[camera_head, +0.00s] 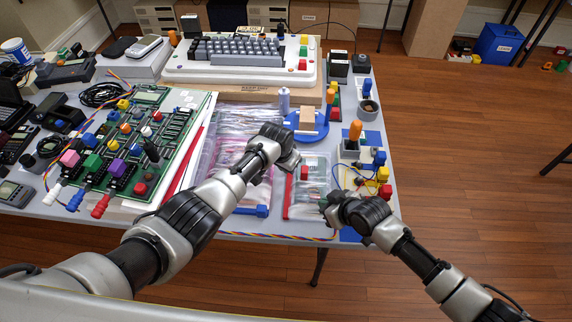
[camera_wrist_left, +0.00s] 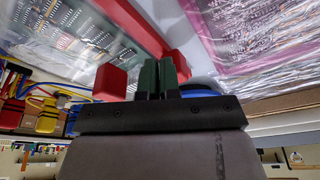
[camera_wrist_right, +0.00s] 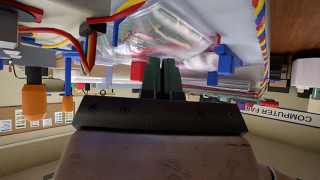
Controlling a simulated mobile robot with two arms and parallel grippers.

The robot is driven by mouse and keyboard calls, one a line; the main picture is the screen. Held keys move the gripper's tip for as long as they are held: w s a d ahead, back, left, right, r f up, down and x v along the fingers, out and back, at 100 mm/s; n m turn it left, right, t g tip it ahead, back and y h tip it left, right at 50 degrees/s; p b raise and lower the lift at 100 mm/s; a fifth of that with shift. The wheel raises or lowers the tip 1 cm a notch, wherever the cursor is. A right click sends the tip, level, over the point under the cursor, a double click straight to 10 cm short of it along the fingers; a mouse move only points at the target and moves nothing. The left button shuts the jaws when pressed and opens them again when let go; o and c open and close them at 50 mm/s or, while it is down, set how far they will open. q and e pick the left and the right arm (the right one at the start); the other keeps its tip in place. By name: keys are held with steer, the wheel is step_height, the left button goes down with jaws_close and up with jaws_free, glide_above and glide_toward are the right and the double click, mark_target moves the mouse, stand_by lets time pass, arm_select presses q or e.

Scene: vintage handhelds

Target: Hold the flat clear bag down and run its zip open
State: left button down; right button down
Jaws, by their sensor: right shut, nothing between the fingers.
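A flat clear bag (camera_head: 312,211) with circuit parts inside lies near the table's front edge. A red zip strip (camera_wrist_left: 130,25) and red slider (camera_wrist_left: 107,84) run along its left side; the slider also shows in the head view (camera_head: 304,173). My left gripper (camera_head: 292,162) is at the bag's upper left, beside the slider; its fingers (camera_wrist_left: 158,77) look closed together, with no bag seen between them. My right gripper (camera_head: 326,201) is shut and empty at the bag's right front side. Whether either touches the bag cannot be told.
A larger pinkish clear bag (camera_head: 232,140) with a blue slider (camera_head: 262,211) lies to the left. Coloured connectors and wires (camera_head: 383,174) stand to the right. A blue round stand (camera_head: 318,133) is behind. A green circuit board (camera_head: 130,140) fills the left side.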

mark_target(287, 178)
arm_select(q)
steer(key=shift+s+a+f, duration=0.1)
steer(key=shift+s+f, duration=0.35)
steer(key=shift+f, duration=0.3)
steer(key=shift+s+a+f, duration=0.1)
steer(key=shift+s+f, duration=0.35)
steer(key=shift+f, duration=0.25)
steer(key=shift+d+f, duration=0.1)
steer(key=shift+w+d+f, duration=0.15)
steer(key=shift+w+f, duration=0.05)
steer(key=shift+w, duration=0.3)
steer(key=shift+r, duration=0.1)
steer(key=shift+s, duration=0.1)
steer(key=shift+s+r, duration=0.2)
steer(key=shift+s, duration=0.15)
step_height(287, 178, up, 7)
stand_by(0.8)
